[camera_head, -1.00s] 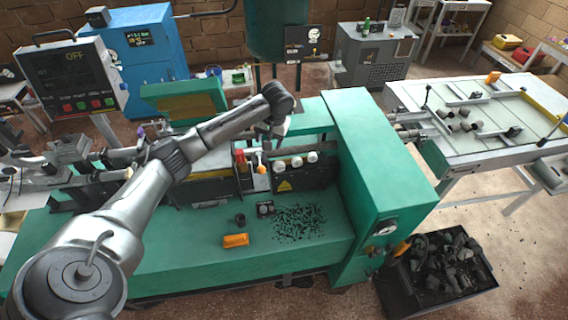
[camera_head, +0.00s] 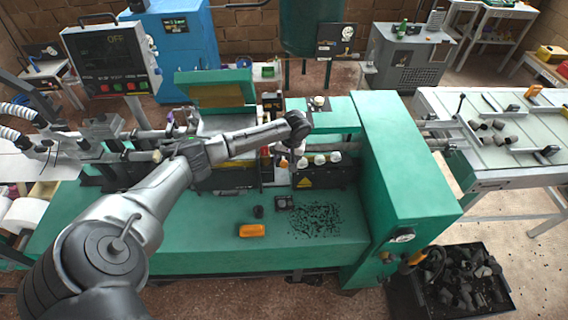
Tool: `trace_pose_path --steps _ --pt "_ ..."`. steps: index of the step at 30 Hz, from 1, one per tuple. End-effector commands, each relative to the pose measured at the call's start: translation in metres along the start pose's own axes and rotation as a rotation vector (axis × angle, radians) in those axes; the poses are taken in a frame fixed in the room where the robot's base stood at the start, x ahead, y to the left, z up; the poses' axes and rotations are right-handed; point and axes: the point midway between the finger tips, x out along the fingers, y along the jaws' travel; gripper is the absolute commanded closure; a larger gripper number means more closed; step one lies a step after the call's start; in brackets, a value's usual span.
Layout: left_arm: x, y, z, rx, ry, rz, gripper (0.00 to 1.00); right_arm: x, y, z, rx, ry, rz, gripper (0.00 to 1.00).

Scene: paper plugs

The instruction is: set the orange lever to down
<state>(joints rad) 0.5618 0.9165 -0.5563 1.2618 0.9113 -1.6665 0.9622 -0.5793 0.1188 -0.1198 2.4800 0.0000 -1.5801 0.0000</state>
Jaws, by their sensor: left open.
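The orange lever (camera_head: 284,163) shows as a small orange knob on the panel in the middle of the green machine. A red knob (camera_head: 265,152) stands to its left and several white knobs (camera_head: 319,160) stand to its right. My left arm reaches in from the lower left. My left gripper (camera_head: 294,148) points down just above and to the right of the orange knob, open, with its fingers small and dark. I cannot tell whether it touches the lever. The lever's shaft is hard to make out. My right gripper is not in view.
An orange block (camera_head: 252,230) and dark scraps (camera_head: 315,220) lie on the machine's green bed (camera_head: 190,245). The tall green housing (camera_head: 405,165) stands close on the right. A screen reading OFF (camera_head: 108,58) stands at the left. A bin of dark pieces (camera_head: 455,285) sits at the lower right.

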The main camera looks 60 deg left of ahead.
Motion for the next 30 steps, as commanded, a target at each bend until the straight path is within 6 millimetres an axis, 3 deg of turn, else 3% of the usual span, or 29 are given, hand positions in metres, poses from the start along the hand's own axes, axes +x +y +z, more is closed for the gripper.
trace_pose_path --steps 9,21,30 --pt "0.029 0.000 0.000 0.000 -0.001 0.000 0.40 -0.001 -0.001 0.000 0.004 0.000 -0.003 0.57" --pt "0.033 0.000 0.000 0.001 0.000 0.001 0.40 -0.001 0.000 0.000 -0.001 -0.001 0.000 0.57" --pt "0.033 0.000 0.000 0.001 0.000 0.001 0.68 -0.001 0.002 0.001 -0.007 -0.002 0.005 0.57"
